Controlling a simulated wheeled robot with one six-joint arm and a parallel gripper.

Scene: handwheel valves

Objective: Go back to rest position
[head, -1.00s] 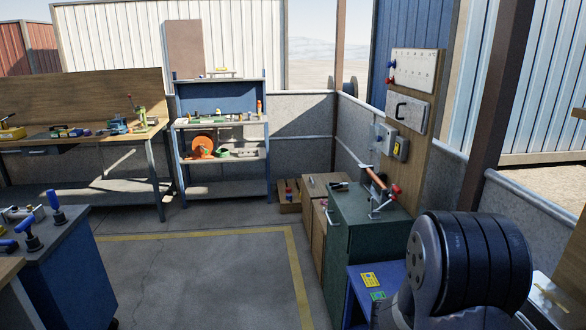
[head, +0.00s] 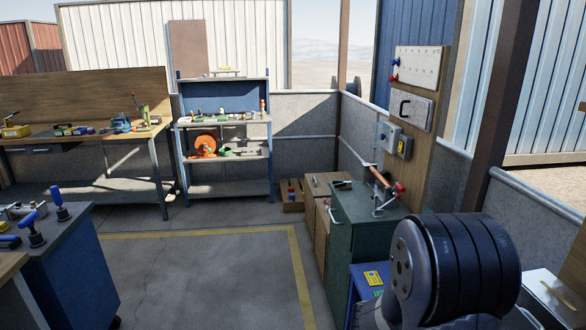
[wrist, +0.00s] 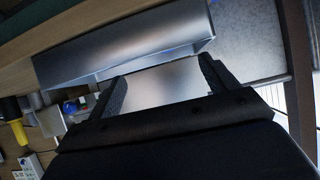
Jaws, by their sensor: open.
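My gripper (wrist: 162,85) shows in the wrist view with its two dark fingers spread apart and nothing between them. Beyond the fingertips is a grey metal box-like piece (wrist: 125,45), apart from or behind the fingers; I cannot tell the distance. In the head view only a thick dark part of my own arm shows at the lower right, and the gripper is out of sight there. A pipe with red handwheels (head: 380,180) stands on a green cabinet (head: 362,235) behind the arm.
A workbench (head: 80,143) and a shelf unit (head: 225,188) line the back. A wooden panel (head: 412,150) carries boxes on the right. The yellow-marked floor (head: 200,280) in the middle is clear.

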